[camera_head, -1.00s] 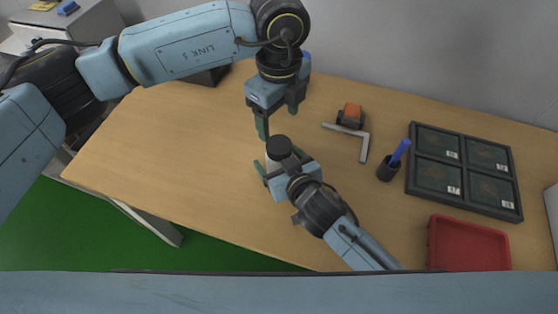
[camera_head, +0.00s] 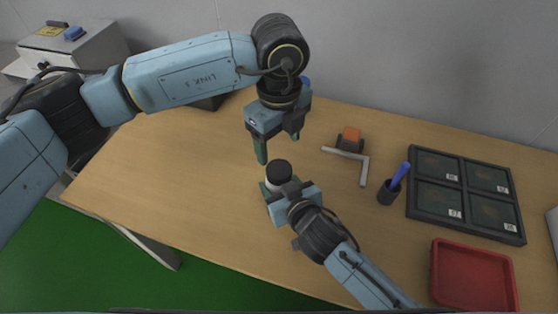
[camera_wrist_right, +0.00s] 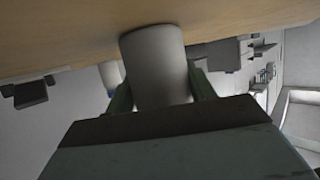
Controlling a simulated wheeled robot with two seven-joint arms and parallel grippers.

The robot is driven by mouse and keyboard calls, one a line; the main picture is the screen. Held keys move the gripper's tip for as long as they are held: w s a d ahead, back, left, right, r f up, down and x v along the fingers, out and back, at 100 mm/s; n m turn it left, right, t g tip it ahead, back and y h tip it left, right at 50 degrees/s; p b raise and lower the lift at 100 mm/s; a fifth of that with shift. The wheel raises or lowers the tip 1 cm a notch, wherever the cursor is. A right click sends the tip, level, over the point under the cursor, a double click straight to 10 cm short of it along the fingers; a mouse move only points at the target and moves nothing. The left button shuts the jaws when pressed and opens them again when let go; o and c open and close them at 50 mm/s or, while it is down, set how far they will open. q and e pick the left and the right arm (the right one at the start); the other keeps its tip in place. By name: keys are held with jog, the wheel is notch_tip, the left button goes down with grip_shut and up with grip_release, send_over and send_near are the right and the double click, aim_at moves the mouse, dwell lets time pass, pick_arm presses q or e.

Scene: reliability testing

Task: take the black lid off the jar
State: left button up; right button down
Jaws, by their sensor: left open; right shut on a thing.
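The jar has a black lid (camera_head: 279,169) on top and a white body (camera_head: 277,182), partly hidden by my right gripper in the head view. My right gripper (camera_head: 275,188) is shut on the jar's body from the front. In the right wrist view the pale jar (camera_wrist_right: 157,68) sits between the two fingers. My left gripper (camera_head: 279,150) is open, fingers pointing down, above and just behind the lid. It appears apart from the lid and holds nothing.
Behind the jar lie an orange-and-black block (camera_head: 350,138) and a metal square (camera_head: 363,168). The table's left part (camera_head: 160,155) is clear.

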aim_at(279, 169)
pick_arm(q)
jog(key=m, duration=0.6)
jog(key=shift+m, duration=0.4)
jog(key=m, duration=1.2)
jog(key=shift+m, duration=0.3)
jog(key=m, duration=0.3)
jog(key=shift+m, duration=0.4)
jog(key=m, duration=0.3)
jog(key=shift+m, duration=0.3)
jog(key=m, duration=0.3)
jog(key=shift+m, duration=0.3)
jog(key=m, duration=1.3)
jog(key=shift+f+m, duration=0.3)
jog(key=shift+f, duration=3.7)
